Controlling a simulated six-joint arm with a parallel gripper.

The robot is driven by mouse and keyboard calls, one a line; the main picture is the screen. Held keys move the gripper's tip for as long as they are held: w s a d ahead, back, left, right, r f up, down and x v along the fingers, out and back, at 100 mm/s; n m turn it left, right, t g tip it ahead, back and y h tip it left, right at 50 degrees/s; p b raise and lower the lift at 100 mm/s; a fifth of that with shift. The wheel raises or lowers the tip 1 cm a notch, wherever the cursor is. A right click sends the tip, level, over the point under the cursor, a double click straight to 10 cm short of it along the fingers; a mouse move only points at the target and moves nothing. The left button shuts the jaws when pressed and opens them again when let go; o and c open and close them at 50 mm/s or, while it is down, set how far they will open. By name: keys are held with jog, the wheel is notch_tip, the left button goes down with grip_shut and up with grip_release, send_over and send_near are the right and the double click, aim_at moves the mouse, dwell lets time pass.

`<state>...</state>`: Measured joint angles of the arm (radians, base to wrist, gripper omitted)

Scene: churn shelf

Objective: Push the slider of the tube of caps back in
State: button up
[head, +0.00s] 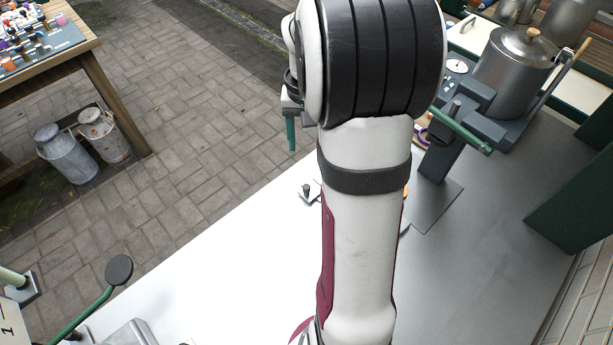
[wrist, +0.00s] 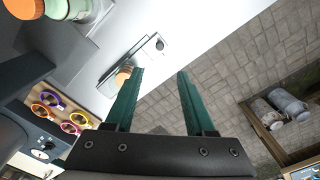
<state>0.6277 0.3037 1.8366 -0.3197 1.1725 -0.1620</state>
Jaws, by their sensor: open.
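My gripper (wrist: 160,73) is open and empty, with its two green fingers apart in the wrist view. In the head view part of the gripper (head: 291,134) shows beside my arm. A low grey metal fixture (wrist: 140,62) lies on the white tabletop beyond the left finger. It has a black knob (wrist: 159,44) at one end and a tan round piece (wrist: 123,76) at the other, partly behind the left finger. I cannot tell for certain whether this is the tube of caps and its slider. In the head view my arm hides most of it; the black knob (head: 307,188) shows.
Colored rings (wrist: 71,127) sit on a wooden board at the wrist view's left, near a dial (wrist: 39,154). A green-and-white jar (wrist: 66,8) stands at its top left. A steel churn (head: 513,68) stands at the head view's upper right. The white tabletop (head: 215,265) is partly clear.

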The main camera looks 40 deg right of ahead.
aim_at(307, 186)
notch_tip(307, 186, down, 16)
jog(key=shift+r, duration=0.2)
jog(key=shift+c, duration=0.3)
grip_shut()
dwell(1.0)
jog(key=shift+d+r, duration=0.1)
jog(key=shift+d, duration=1.95)
